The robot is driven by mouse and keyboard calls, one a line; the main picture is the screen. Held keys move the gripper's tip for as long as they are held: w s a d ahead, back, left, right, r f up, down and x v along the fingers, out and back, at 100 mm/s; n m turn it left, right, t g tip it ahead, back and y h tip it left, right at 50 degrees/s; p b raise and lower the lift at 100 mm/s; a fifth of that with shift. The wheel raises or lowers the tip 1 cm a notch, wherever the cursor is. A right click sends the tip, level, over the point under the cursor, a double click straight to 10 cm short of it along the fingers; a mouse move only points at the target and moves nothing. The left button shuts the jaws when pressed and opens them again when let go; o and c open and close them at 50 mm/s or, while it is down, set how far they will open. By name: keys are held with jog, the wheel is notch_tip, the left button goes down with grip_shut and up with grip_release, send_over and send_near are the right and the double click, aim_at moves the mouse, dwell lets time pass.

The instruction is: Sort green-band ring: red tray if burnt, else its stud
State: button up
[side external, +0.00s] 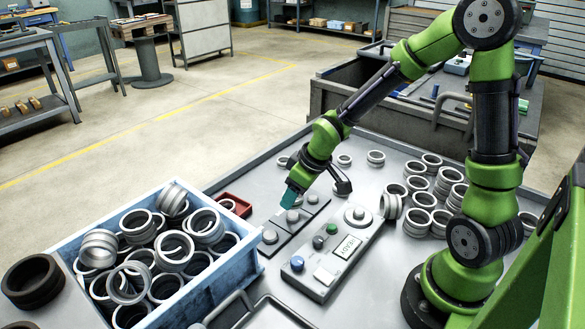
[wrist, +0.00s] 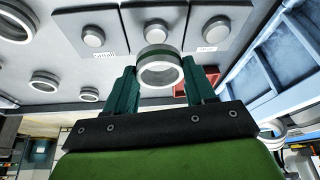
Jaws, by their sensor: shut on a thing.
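My gripper (wrist: 162,88) has its teal fingers on either side of a pale grey ring (wrist: 160,66) in the wrist view, shut on it. In the side view my gripper (side external: 289,198) is low over the stud plates, and the held ring cannot be made out. The small stud (wrist: 93,37), a middle stud (wrist: 155,32) and another labelled stud (wrist: 209,30) stand in a row. The red tray (side external: 245,212) lies behind the blue bin, with a ring in it.
A blue bin (side external: 258,270) full of rings stands at left. A grey control box (side external: 322,278) with a blue knob, green button and lit display lies in front of the studs. Several loose rings (side external: 424,190) stand at right. Dark rings (side external: 33,280) sit at far left.

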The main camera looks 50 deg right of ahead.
aim_at(291, 214)
jog(key=shift+w+f, duration=0.1)
jog(key=shift+f, duration=2.4)
jog(key=o, duration=1.2)
jog(key=v, duration=1.7)
jog(key=shift+w+d, duration=0.15)
